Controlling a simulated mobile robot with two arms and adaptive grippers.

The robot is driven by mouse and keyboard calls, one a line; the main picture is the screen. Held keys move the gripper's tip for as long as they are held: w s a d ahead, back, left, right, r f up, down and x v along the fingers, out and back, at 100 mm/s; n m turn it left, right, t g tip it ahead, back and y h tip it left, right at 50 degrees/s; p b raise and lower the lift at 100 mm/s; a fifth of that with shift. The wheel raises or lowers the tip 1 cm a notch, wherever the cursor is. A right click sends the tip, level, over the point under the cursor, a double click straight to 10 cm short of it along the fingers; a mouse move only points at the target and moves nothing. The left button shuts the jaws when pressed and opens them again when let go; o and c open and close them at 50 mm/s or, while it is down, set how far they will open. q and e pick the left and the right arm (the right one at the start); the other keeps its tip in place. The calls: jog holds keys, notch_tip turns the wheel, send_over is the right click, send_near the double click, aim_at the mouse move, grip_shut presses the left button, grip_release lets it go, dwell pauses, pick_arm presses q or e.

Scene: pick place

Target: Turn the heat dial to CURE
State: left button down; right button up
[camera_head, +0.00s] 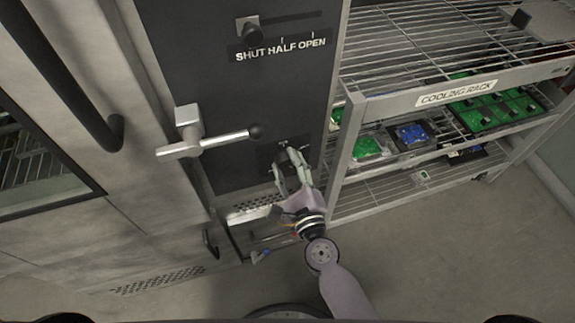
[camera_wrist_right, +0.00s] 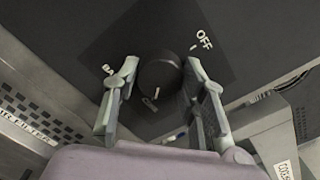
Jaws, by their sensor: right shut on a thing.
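The heat dial (camera_wrist_right: 158,72) is a round black knob on a dark plate, seen close up in the right wrist view. A short white mark on its lower face points down toward a small label that looks like CURE (camera_wrist_right: 150,104). OFF (camera_wrist_right: 204,39) is printed at the upper right, and a partly hidden label starting with BA (camera_wrist_right: 109,70) is at the left. My right gripper (camera_head: 287,163) is at the lower part of the dark panel in the head view, its fingers on either side of the dial, shut on it. My left gripper is not in view.
Above the dial, a lever handle (camera_head: 222,140) sticks out from the oven front, and a SHUT HALF OPEN slider knob (camera_head: 249,32) is higher up. A cooling rack (camera_head: 455,95) with green and blue boards stands close on the right. The floor (camera_head: 450,240) at front right is clear.

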dwell(0.3)
jog(key=o, duration=1.2)
jog(key=v, duration=1.2)
